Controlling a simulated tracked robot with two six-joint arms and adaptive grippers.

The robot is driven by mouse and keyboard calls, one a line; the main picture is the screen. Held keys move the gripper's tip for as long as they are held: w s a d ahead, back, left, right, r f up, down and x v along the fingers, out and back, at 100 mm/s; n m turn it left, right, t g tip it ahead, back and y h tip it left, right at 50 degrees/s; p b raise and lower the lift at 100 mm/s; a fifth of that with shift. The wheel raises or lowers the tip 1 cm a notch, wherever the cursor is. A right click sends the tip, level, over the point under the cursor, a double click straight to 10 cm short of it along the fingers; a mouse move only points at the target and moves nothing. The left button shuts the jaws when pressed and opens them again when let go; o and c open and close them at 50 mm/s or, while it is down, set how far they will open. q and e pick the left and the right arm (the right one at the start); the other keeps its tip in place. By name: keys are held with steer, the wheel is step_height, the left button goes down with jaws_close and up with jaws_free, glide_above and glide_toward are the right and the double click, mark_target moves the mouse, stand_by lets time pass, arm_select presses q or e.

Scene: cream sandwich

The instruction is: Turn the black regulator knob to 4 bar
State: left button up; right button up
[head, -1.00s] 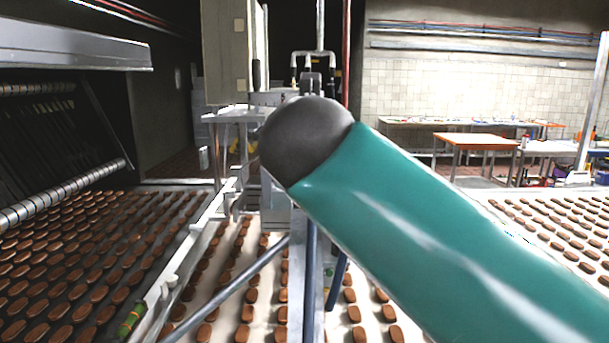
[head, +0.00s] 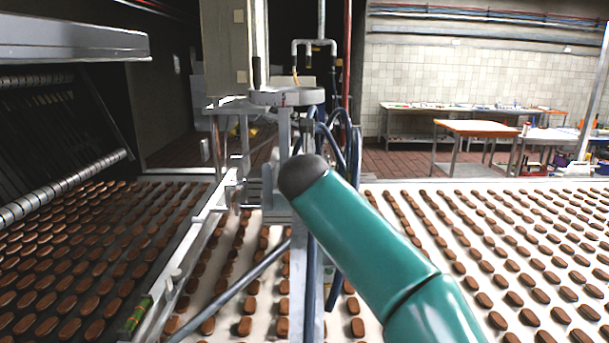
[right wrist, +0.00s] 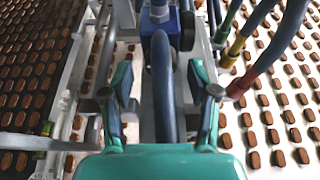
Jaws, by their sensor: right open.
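My right arm (head: 370,240), teal with a dark rounded end, reaches in from the lower right in the head view; its fingers cannot be made out there. In the right wrist view my right gripper (right wrist: 160,82) is open, with one finger on each side of a thick dark blue hose (right wrist: 163,95). I cannot tell whether the fingers touch it. Beyond the fingertips is a blue block (right wrist: 150,22), with a black round part (right wrist: 187,30) at its right that may be the regulator knob. No scale or pressure reading is legible. My left gripper is not in view.
A metal frame with a round plate (head: 287,96) and looping hoses (head: 347,140) stands in the middle. Colour-ended hoses (right wrist: 240,80) run close to the right finger. Belts with rows of brown biscuits (head: 510,240) lie on both sides. Tables (head: 475,130) stand far back.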

steer(key=shift+w+f, duration=0.15)
steer(key=shift+w, duration=0.25)
jaws_close()
steer(key=shift+d+m+y, duration=0.15)
steer(key=shift+m+y, duration=0.55)
steer(key=shift+m, duration=0.2)
jaws_free()
